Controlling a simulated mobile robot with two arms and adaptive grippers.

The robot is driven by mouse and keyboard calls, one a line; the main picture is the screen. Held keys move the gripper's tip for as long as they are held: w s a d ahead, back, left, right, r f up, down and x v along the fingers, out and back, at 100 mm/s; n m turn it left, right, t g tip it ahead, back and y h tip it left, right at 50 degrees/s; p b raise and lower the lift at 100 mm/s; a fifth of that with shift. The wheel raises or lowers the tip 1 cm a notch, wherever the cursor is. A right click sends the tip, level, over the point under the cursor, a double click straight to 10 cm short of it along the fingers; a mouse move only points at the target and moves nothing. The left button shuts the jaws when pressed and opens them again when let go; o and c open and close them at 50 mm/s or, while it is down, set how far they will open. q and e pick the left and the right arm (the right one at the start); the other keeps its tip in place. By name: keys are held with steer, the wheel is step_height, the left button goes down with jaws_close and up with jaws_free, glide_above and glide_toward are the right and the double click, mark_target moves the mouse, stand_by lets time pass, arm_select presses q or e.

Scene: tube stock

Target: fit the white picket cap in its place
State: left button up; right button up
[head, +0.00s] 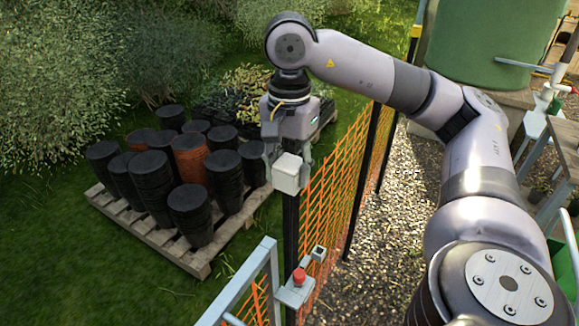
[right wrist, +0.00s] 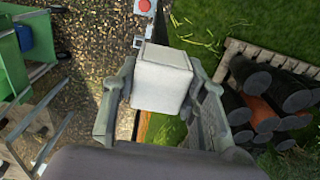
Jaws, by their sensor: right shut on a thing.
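The white picket cap (head: 288,174) is a pale block held between the fingers of my right gripper (head: 287,160). In the head view it lines up with the top of a dark fence post (head: 291,222), which shows directly below it. I cannot tell whether the cap sits on the post or is just above it. In the right wrist view the cap (right wrist: 162,78) is between the two fingers of the right gripper (right wrist: 160,100), and it hides the post top. My left gripper is not in view.
Orange mesh fence (head: 338,190) runs back from the post. A pallet (head: 190,255) with stacked black pots (head: 190,212) lies left on grass. Gravel (head: 390,220) and a green tank (head: 490,45) are right.

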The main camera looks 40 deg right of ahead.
steer(key=shift+f, duration=0.25)
steer(key=o, duration=0.9)
steer(key=shift+r, duration=6)
